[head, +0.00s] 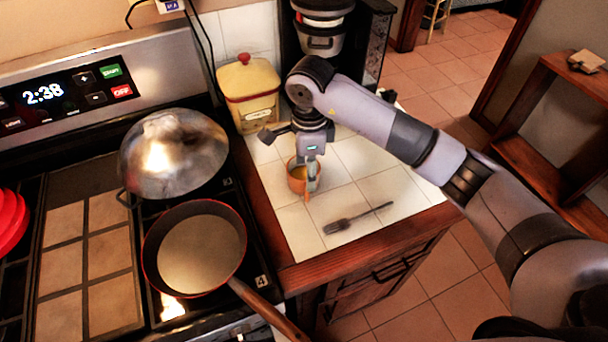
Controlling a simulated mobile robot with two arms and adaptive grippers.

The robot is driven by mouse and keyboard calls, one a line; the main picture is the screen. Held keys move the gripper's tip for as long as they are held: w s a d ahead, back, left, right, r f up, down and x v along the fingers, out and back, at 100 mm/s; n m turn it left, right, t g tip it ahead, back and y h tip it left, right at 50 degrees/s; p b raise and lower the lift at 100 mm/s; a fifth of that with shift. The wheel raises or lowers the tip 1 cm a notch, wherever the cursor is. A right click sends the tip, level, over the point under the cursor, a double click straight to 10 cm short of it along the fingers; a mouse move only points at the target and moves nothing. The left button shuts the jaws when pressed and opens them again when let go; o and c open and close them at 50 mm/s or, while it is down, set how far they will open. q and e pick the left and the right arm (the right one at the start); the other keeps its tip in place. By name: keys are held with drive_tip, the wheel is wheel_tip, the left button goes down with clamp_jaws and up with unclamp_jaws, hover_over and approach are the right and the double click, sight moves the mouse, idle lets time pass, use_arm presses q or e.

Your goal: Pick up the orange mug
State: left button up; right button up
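The small orange mug (296,183) stands on the white tiled counter (355,195), to the right of the stove. Its rim and yellowish inside show from above. My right gripper (311,178) reaches down from above to the right side of the mug, with its fingers at the rim. The fingers overlap the mug in this view, and I cannot tell whether they are closed on its wall or apart. My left gripper is not in view.
A pan (200,252) and a metal dome lid (174,155) are on the stove at the left.

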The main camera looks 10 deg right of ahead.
sight(304, 181)
wheel_tip(304, 181, down, 9)
drive_tip(key=shift+p, duration=1)
clamp_jaws()
